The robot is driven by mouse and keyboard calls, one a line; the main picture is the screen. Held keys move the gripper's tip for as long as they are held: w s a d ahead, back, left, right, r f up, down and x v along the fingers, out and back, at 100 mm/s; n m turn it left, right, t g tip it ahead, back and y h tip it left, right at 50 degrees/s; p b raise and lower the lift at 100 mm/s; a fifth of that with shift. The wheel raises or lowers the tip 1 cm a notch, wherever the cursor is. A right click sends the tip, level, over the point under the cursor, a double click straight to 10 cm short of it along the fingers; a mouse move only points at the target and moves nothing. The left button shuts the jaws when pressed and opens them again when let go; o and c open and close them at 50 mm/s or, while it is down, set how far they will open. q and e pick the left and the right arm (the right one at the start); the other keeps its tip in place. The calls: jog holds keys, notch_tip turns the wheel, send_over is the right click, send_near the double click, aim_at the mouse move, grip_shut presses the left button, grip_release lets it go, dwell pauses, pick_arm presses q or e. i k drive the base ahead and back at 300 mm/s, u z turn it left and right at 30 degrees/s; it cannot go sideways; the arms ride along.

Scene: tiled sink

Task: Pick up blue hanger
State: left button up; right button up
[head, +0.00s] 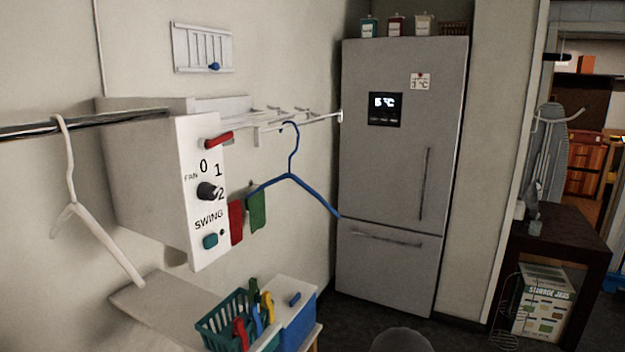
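The blue hanger (290,176) hangs by its hook at the white wall rack (300,120), in the middle of the head view. Its right arm slants down in front of the grey fridge. Its left arm reaches down toward the red and green cloths. The hanger is empty. Neither of my grippers is in view.
A white hanger (73,205) hangs on a metal rod (80,124) at left. A white control box (205,190) juts from the wall. Below are a green basket (215,322) of clothespins and a blue bin (300,325). The fridge (400,170) stands behind; a dark table (560,235) is right.

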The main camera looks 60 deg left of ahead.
aim_at(288, 174)
jog(key=i, duration=3.6)
jog(key=u, duration=2)
jog(key=i, duration=0.2)
jog(key=u, duration=1.75)
jog(key=k, duration=0.65)
jog(key=u, duration=0.25)
jog(key=i, duration=0.85)
jog(key=u, duration=0.25)
